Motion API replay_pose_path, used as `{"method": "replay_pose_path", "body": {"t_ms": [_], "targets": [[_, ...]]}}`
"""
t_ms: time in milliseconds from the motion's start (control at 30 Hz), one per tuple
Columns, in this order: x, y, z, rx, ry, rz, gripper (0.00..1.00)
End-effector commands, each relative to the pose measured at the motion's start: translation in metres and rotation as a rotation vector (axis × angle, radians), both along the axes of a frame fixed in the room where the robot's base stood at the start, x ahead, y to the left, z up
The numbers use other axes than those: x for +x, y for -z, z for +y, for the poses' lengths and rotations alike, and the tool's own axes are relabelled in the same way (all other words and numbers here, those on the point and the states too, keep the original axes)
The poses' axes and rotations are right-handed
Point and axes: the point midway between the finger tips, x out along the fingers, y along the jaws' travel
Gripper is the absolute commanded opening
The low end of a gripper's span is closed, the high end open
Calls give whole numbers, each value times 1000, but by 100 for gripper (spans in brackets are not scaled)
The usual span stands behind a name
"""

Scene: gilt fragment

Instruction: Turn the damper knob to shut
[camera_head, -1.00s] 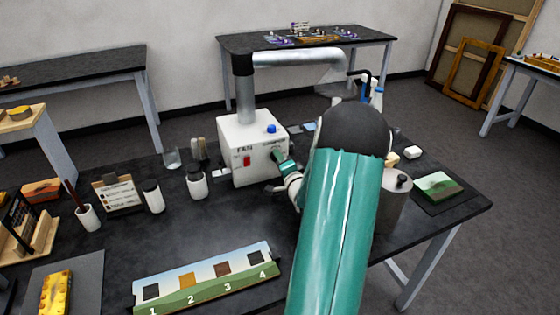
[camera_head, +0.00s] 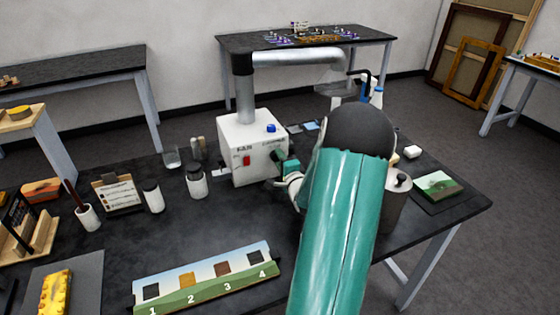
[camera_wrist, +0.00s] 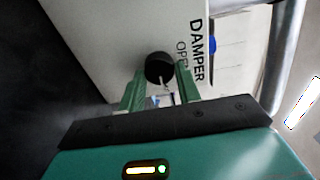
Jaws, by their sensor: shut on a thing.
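The damper knob (camera_wrist: 159,68) is a round black knob with a pale pointer line, on the white fan box (camera_head: 238,165). In the wrist view it sits between the tips of my two green fingers, and my gripper (camera_wrist: 161,82) is shut on it. The word DAMPER (camera_wrist: 196,50) is printed beside the knob, with a partly hidden word beginning "OPE" under it. The pointer line runs from the knob toward the gripper palm. In the head view my gripper (camera_head: 281,160) is at the box's right face and largely hides the knob.
The box has a red switch (camera_head: 246,160), a blue button (camera_head: 271,128) and a silver duct (camera_head: 300,58) rising from it. White jars (camera_head: 197,182) stand to its left. A metal canister (camera_head: 396,200) is close to my arm's right. A numbered strip (camera_head: 207,280) lies in front.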

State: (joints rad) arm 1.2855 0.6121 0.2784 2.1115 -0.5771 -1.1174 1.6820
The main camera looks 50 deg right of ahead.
Motion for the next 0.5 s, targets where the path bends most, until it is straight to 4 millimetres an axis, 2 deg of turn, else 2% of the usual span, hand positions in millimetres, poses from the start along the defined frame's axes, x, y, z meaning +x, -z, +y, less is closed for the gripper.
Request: {"method": "replay_pose_path", "body": {"t_ms": [33,67,167,500], "targets": [[0,-1,-1,-2,1,-3,10],[0,-1,-1,-2,1,-3,35],[0,-1,0,-1,0,-2,54],[-3,0,1,-1,1,1,54]]}}
